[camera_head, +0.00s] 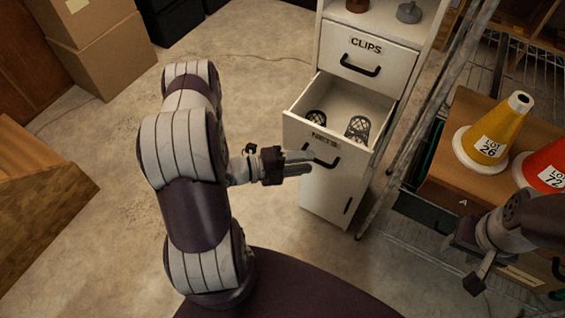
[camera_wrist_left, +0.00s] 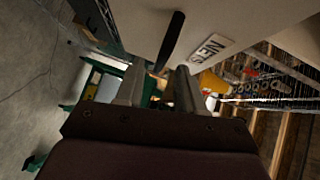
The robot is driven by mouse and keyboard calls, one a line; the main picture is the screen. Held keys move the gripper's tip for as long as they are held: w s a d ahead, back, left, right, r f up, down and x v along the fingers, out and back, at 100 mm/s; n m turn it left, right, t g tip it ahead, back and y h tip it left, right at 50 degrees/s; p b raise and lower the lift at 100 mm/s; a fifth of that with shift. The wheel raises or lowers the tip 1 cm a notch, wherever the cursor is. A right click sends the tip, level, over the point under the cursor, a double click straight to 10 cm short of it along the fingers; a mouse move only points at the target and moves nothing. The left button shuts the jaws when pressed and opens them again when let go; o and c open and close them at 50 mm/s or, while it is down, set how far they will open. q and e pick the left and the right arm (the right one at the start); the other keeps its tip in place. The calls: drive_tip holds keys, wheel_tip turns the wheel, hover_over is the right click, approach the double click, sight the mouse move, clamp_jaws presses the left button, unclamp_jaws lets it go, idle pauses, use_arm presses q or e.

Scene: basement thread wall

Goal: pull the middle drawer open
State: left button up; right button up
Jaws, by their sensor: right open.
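The white cabinet's middle drawer (camera_head: 343,98), labelled NETS, stands pulled out, with its inside showing from above. Two dark mesh cups (camera_head: 357,128) are in it. Its black bar handle (camera_head: 322,161) is on the drawer front and also shows in the left wrist view (camera_wrist_left: 171,40). My left gripper (camera_head: 306,164) is at this handle. In the left wrist view its fingers (camera_wrist_left: 158,82) are apart, with the handle's near end between the tips and no clear contact. My right gripper (camera_head: 480,262) is open and empty at the lower right, away from the cabinet.
The CLIPS drawer (camera_head: 366,60) above is shut. A wire rack (camera_head: 425,110) stands right of the cabinet. A yellow cone (camera_head: 492,130) and a red cone (camera_head: 545,166) stand on a brown box (camera_head: 455,182) near my right arm.

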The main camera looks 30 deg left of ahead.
use_arm(q)
drive_tip(key=b+v, duration=0.1)
drive_tip(key=v, duration=0.9)
drive_tip(key=shift+s, duration=0.1)
